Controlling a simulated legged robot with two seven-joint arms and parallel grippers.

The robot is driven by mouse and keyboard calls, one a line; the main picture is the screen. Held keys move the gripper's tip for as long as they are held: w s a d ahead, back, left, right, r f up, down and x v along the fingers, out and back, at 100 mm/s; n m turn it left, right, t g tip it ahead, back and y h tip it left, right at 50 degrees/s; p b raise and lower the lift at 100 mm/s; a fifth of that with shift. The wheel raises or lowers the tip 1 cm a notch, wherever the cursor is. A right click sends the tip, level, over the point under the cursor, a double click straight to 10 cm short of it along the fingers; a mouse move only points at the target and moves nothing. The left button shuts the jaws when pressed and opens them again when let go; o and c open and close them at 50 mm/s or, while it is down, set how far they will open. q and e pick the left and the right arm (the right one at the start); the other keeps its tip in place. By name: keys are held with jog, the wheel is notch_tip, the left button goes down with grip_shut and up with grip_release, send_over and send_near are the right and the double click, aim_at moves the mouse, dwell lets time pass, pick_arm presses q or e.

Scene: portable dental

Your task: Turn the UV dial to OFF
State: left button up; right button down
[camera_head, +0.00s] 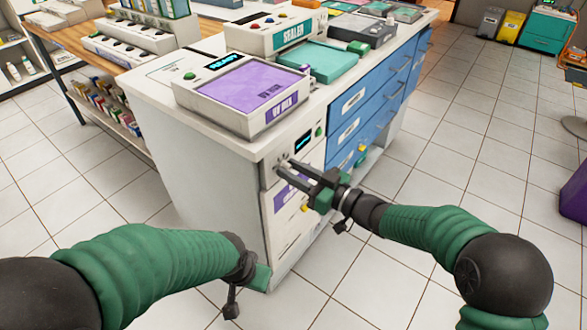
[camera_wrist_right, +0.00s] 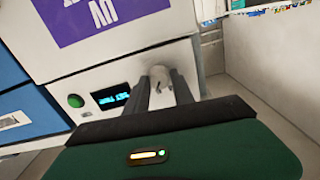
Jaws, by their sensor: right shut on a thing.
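The UV dial is a small pale grey knob (camera_wrist_right: 161,78) on a light panel, between the fingers in the right wrist view. My right gripper (camera_head: 281,166) reaches the upper left of the cabinet's white front in the head view. Its two fingers are shut on the dial, one on each side. The fingers hide part of the dial, and I cannot read its setting or any OFF mark. My left gripper (camera_head: 260,277) is low beside the cabinet in the head view, mostly hidden behind its wrist, so its jaws do not show.
Beside the dial are a lit display (camera_wrist_right: 110,97) and a green button (camera_wrist_right: 76,101). A purple-topped UV unit (camera_head: 240,85) stands on the white counter (camera_head: 155,90) above. Blue drawers (camera_head: 360,105) are to the right.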

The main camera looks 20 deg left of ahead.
jog(key=shift+s+f+n+b, duration=0.1)
jog(key=shift+f+n+b, duration=0.1)
jog(key=shift+n+b, duration=3.3)
jog(key=shift+f+n+b, duration=0.2)
jog(key=shift+n+b, duration=1)
jog(key=shift+n, duration=4.6)
jog(key=c, duration=1.1)
grip_release()
jog(key=shift+a, duration=0.1)
jog(key=shift+r, duration=0.1)
